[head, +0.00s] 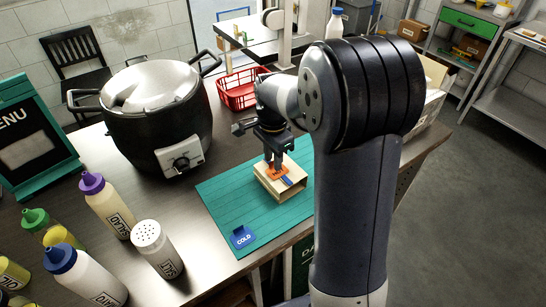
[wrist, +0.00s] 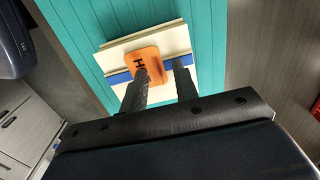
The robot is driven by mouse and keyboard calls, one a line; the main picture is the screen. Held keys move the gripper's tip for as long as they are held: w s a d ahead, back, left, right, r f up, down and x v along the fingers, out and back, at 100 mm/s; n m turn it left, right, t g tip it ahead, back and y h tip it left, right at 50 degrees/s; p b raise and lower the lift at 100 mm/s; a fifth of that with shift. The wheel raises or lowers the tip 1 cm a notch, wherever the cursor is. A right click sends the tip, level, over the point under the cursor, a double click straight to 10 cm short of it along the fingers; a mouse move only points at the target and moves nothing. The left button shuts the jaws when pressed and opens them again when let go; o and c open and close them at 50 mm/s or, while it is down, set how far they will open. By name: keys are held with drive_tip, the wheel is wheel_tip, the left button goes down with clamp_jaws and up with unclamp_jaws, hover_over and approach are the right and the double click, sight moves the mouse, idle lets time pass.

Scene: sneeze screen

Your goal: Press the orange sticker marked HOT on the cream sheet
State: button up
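The orange sticker (wrist: 146,62) marked HOT lies over the cream sheet (wrist: 112,52) and covers part of a blue stripe (wrist: 120,77). In the head view the orange sticker (head: 277,172) shows on top of a pale, box-like piece with a cream top (head: 292,172), on the teal mat. The left finger overlaps the sticker's lower part and hides some lettering; the right finger is beside the sticker. I cannot tell whether the fingertips touch it.
A blue COLD sticker (head: 242,236) lies on the teal mat (head: 222,203) near its front corner. A black cooker (head: 150,120), a red basket (head: 238,92), a salt shaker (head: 157,248) and several squeeze bottles stand around the mat.

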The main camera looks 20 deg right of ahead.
wheel_tip(320, 180, up, 11)
drive_tip(key=shift+f+b, duration=0.2)
drive_tip(key=shift+b, duration=0.1)
idle(0.7)
clamp_jaws()
drive_tip(key=shift+s+p, duration=0.1)
drive_tip(key=shift+p, duration=0.3)
idle(1.3)
drive_tip(key=n, duration=0.5)
approach(279, 172)
wheel_tip(279, 172, down, 6)
drive_tip(key=shift+r, duration=0.1)
idle(0.4)
drive_tip(key=shift+f+b, duration=0.35)
drive_tip(key=shift+f, duration=0.25)
idle(2.3)
